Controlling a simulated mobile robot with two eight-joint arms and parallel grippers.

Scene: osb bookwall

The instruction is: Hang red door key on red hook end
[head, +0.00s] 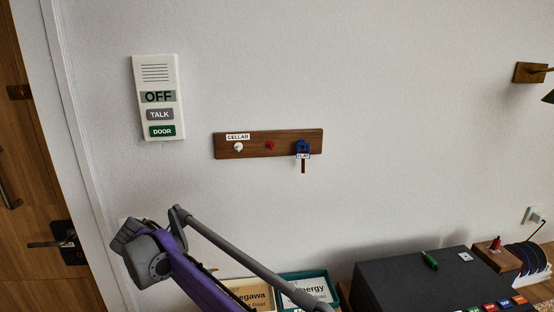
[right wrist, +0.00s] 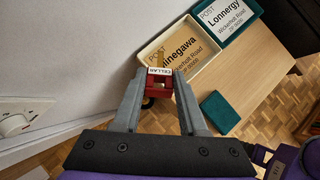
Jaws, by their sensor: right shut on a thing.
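A dark wooden key board (head: 221,147) is fixed to the wall in the head view. It has a white hook (head: 238,147) under a CELLAR label, a bare red hook (head: 269,145) in the middle, and at its right end a blue key (head: 302,147) tagged FLAT hanging down. In the right wrist view my right gripper (right wrist: 160,86) is shut on a red key (right wrist: 157,83) with a white CELLAR tag and a brass-coloured shaft pointing away. The key is clear of the board. The head view does not show the gripper's fingers or the red key. My left gripper is not in view.
A white intercom panel (head: 158,97) is on the wall left of the board. Below are a cream POST tray (right wrist: 187,50), a teal POST tray (right wrist: 226,20) and a dark box (head: 400,280). The wall around the board is clear.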

